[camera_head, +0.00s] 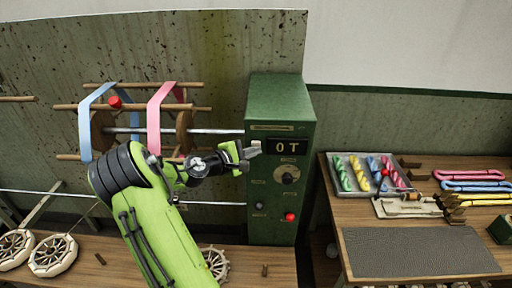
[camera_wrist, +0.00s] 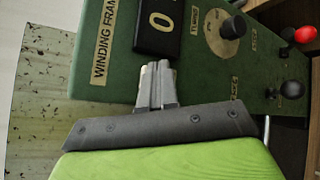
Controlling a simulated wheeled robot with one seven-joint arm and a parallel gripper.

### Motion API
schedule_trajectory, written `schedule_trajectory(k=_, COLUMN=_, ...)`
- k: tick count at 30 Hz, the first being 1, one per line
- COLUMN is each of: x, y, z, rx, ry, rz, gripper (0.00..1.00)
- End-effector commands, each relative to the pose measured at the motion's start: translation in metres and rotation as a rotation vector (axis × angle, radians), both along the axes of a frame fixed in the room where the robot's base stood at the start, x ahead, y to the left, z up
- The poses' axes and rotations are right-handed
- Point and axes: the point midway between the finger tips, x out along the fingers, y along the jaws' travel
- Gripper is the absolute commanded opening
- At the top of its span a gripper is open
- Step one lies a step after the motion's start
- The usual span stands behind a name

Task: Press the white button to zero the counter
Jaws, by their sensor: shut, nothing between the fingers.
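The green counter box (camera_head: 268,215) stands at the middle, with a dark counter display (camera_head: 287,147) on its upper front that reads "0 T". My gripper (camera_head: 251,150) is shut and empty, its tips at the left edge of the box's front beside the display. In the wrist view my gripper (camera_wrist: 158,82) points at the panel, just left of the dial and below the display (camera_wrist: 158,22). A pale piece (camera_wrist: 146,78) shows at the left of the fingers; it appears to be the white button, mostly hidden by them. Whether the fingertips touch it I cannot tell.
A black dial (camera_head: 288,174), a black knob (camera_head: 259,206) and a red knob (camera_head: 290,217) are lower on the panel. A winding frame with blue (camera_head: 84,130) and pink (camera_head: 154,120) bands is left. A table with a tray of coloured skeins (camera_head: 347,190) is right.

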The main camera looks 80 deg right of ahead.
Motion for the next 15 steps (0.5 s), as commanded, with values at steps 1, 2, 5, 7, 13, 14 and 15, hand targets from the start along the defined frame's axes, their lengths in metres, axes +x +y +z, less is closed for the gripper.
schedule_trajectory(k=1, x=0.0, y=0.003, z=-0.001, rx=0.0, ry=0.0, rz=0.002, gripper=0.0)
schedule_trajectory(k=2, x=-0.001, y=0.005, z=-0.001, rx=0.0, ry=0.001, rz=0.002, gripper=0.0)
schedule_trajectory(k=5, x=-0.002, y=0.011, z=-0.001, rx=0.001, ry=0.001, rz=0.0, gripper=0.0)
schedule_trajectory(k=7, x=-0.003, y=0.012, z=-0.001, rx=-0.001, ry=0.0, rz=0.001, gripper=0.0)
schedule_trajectory(k=13, x=-0.003, y=0.012, z=0.0, rx=0.0, ry=0.0, rz=0.0, gripper=0.0)
schedule_trajectory(k=14, x=-0.003, y=0.012, z=-0.001, rx=0.0, ry=0.0, rz=0.0, gripper=0.0)
schedule_trajectory(k=15, x=-0.003, y=0.014, z=-0.001, rx=0.0, ry=0.0, rz=0.0, gripper=0.0)
